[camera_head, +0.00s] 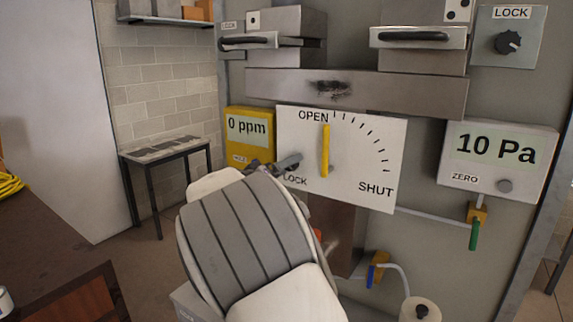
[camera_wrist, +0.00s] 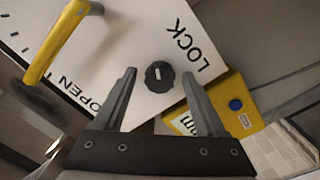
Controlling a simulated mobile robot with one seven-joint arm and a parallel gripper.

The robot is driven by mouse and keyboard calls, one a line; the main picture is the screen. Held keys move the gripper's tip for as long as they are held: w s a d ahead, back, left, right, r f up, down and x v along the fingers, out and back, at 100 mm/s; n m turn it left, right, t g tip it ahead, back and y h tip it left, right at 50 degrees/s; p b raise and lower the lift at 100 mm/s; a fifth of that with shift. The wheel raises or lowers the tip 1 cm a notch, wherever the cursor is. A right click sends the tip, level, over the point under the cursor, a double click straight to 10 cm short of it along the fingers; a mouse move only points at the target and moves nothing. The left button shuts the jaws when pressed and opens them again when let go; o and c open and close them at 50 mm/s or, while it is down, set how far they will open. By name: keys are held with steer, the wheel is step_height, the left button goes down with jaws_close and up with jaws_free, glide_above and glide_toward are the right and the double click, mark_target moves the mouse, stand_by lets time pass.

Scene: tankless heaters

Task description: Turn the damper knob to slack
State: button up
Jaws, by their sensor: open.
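A small round black knob (camera_wrist: 158,78) with a white mark sits on the white damper plate (camera_wrist: 125,100), beside the word LOCK. The plate also shows in the head view (camera_head: 350,180), with a yellow lever (camera_head: 325,150) standing upright near OPEN. My gripper (camera_wrist: 159,72) is open in the wrist view, one finger on each side of the knob. I see a gap on both sides and cannot tell how deep the fingers reach.
A yellow ppm meter (camera_head: 250,122) hangs just left of the plate. A 10 Pa gauge (camera_head: 497,158) is on the right. Another LOCK knob (camera_head: 508,42) is at the upper right. A grey bar (camera_head: 400,93) crosses above the plate. Pipes with coloured valve handles are below.

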steer(key=shift+w, duration=0.1)
jaws_close()
stand_by(0.4)
steer(key=shift+f+b, duration=0.1)
steer(key=shift+b, duration=0.2)
steer(key=shift+d+f+n+b, duration=0.1)
steer(key=shift+f+n+b, duration=0.05)
steer(key=shift+n+b, duration=0.85)
steer(key=n, duration=0.6)
steer(key=n+t, duration=0.1)
steer(key=n, duration=0.6)
steer(key=n+y, duration=0.1)
steer(key=n, duration=0.5)
steer(key=shift+r+n+p, duration=0.3)
steer(key=shift+n, duration=0.3)
